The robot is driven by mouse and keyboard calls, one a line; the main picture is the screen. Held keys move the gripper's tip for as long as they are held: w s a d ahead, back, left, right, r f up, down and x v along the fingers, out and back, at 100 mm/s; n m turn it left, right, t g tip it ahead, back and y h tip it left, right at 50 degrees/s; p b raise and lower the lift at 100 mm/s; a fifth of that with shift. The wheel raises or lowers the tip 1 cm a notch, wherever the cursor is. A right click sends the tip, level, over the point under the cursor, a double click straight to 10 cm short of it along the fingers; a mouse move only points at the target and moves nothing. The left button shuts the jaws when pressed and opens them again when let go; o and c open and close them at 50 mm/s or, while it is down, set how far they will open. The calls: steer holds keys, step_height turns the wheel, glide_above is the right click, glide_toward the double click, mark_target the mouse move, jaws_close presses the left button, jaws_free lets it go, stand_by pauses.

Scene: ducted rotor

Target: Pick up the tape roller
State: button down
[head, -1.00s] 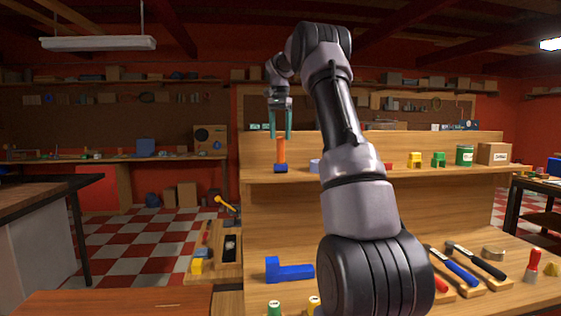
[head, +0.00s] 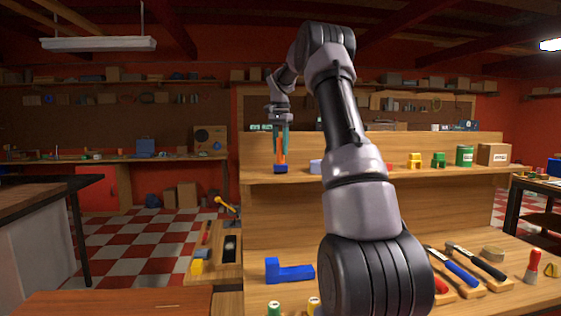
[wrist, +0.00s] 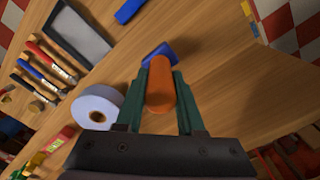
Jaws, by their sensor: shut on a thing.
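The tape roller, with an upright orange handle (head: 281,159) and a blue foot (head: 281,169), stands on the upper wooden shelf near its left end. My gripper (head: 281,153) points straight down over it, with its green fingers on either side of the handle. In the wrist view, the fingers (wrist: 162,78) are shut on the orange handle (wrist: 160,92). The blue foot (wrist: 158,51) shows beyond the fingertips. The foot appears to rest on the shelf.
A pale blue tape roll (wrist: 98,106) lies close beside the gripper on the shelf (head: 350,173). A blue angled block (head: 288,271) and several tools lie on the bench below.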

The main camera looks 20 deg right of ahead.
steer(key=shift+r, duration=0.1)
steer(key=r, duration=0.9)
steer(key=shift+s+d+r, duration=0.1)
steer(key=shift+d, duration=0.3)
steer(key=s+d+r+t+h, duration=0.15)
steer(key=s+d+t, duration=0.4)
steer(key=d, duration=0.85)
step_height(320, 180, down, 6)
steer(key=s+g, duration=0.1)
steer(key=shift+s+d+g, duration=0.35)
steer(key=shift+d, duration=0.05)
steer(key=shift+f, duration=0.5)
stand_by(0.6)
steer(key=shift+r, duration=0.1)
step_height(320, 180, up, 7)
stand_by(0.8)
